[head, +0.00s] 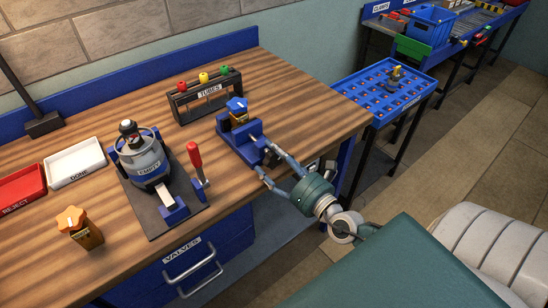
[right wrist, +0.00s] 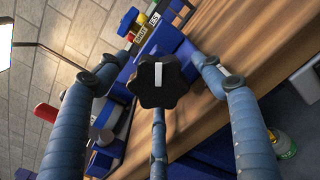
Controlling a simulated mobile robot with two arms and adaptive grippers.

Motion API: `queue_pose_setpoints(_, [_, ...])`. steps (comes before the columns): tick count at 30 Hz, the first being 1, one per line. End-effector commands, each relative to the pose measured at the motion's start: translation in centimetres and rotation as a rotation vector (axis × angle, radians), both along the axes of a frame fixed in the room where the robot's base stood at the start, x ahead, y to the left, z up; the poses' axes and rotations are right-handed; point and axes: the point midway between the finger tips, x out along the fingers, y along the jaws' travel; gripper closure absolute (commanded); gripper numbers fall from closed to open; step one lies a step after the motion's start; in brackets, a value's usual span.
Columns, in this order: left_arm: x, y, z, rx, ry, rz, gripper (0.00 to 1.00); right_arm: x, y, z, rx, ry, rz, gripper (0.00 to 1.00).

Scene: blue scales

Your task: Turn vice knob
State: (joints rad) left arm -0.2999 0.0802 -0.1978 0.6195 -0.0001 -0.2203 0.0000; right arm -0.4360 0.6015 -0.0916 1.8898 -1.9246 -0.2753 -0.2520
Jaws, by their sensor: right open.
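The blue vice (head: 238,134) stands at the right edge of the wooden workbench, with a yellow-and-blue piece (head: 237,108) in its jaws. Its knob, a black lobed disc with a white mark (right wrist: 161,82), faces the right wrist camera. The white mark looks near upright in that view. My right gripper (head: 265,160) is open at the vice's front end, its fingers pointing at the vice. In the right wrist view its fingers spread around the knob, with clear gaps at left and right; contact with the lower finger cannot be told. My left gripper is not in view.
A tester labelled EMPTY (head: 142,160), with a red-handled clamp (head: 195,158), stands left of the vice. A TUBES rack (head: 206,98) is behind. White (head: 75,162) and red (head: 22,188) trays and an orange-topped valve (head: 80,228) are at left. A blue tray stand (head: 380,92) stands right.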

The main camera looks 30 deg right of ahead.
Motion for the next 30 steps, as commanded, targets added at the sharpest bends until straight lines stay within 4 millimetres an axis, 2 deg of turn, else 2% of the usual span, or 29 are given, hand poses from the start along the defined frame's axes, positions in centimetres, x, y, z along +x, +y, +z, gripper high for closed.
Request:
queue_pose_setpoints(2, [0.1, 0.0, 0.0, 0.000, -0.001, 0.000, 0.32, 0.0, 0.0, 0.0, 0.000, 0.000, 0.000, 0.34])
queue_pose_setpoints(6, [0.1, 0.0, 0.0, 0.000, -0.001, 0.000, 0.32, 0.0, 0.0, 0.0, 0.000, 0.000, 0.000, 0.62])
queue_pose_setpoints(8, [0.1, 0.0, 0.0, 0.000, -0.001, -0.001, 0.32, -0.1, 0.0, 0.0, 0.000, 0.001, 0.000, 0.74])
queue_pose_setpoints(9, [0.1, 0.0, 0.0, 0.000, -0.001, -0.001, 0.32, -0.1, 0.0, -0.1, 0.001, 0.001, 0.000, 0.77])
queue_pose_setpoints(17, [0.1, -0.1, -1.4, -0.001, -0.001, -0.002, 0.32, -0.1, 0.1, -0.6, 0.074, 0.011, 0.001, 0.77])
queue_pose_setpoints(21, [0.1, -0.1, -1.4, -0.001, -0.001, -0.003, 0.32, -0.2, 0.1, -0.3, 0.100, 0.015, 0.002, 0.77])
queue_pose_setpoints(26, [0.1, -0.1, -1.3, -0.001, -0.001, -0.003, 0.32, -0.2, 0.2, -0.4, 0.099, 0.017, 0.003, 0.77])
queue_pose_setpoints(27, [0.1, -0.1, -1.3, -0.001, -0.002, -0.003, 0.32, -0.2, 0.2, -0.5, 0.099, 0.017, 0.003, 0.49])
queue_pose_setpoints(30, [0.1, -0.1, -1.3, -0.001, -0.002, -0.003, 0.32, -0.2, 0.2, -0.4, 0.099, 0.018, 0.002, 0.32])
